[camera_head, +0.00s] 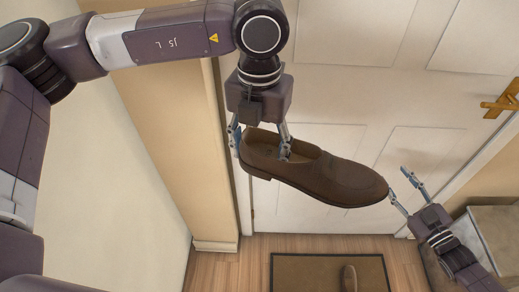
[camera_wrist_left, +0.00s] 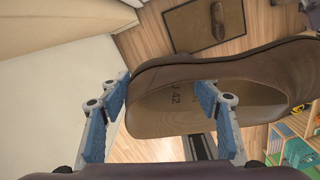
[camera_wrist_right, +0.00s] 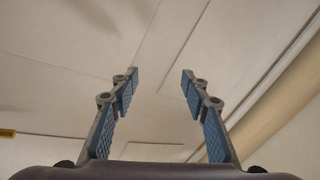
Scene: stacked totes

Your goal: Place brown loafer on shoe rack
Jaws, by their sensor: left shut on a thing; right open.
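A brown loafer (camera_head: 325,178) hangs in the air in front of the white door in the head view, toe to the right. My left gripper (camera_head: 261,146) is shut on its heel end, one finger outside the heel and one inside the opening. In the left wrist view the insole of the loafer (camera_wrist_left: 165,108), marked 42, shows between the fingers. My right gripper (camera_head: 399,184) is open and empty, just right of the toe. In the right wrist view its fingers (camera_wrist_right: 160,78) are apart with only the door behind. I cannot clearly identify the shoe rack.
A second brown shoe (camera_head: 349,278) lies on the brown doormat (camera_head: 290,265) on the wooden floor. A grey-topped bench or cabinet (camera_head: 499,225) stands at the right. A wooden shelf unit with colourful contents (camera_wrist_left: 282,150) shows in the left wrist view. A brass door handle (camera_head: 499,104) sticks out.

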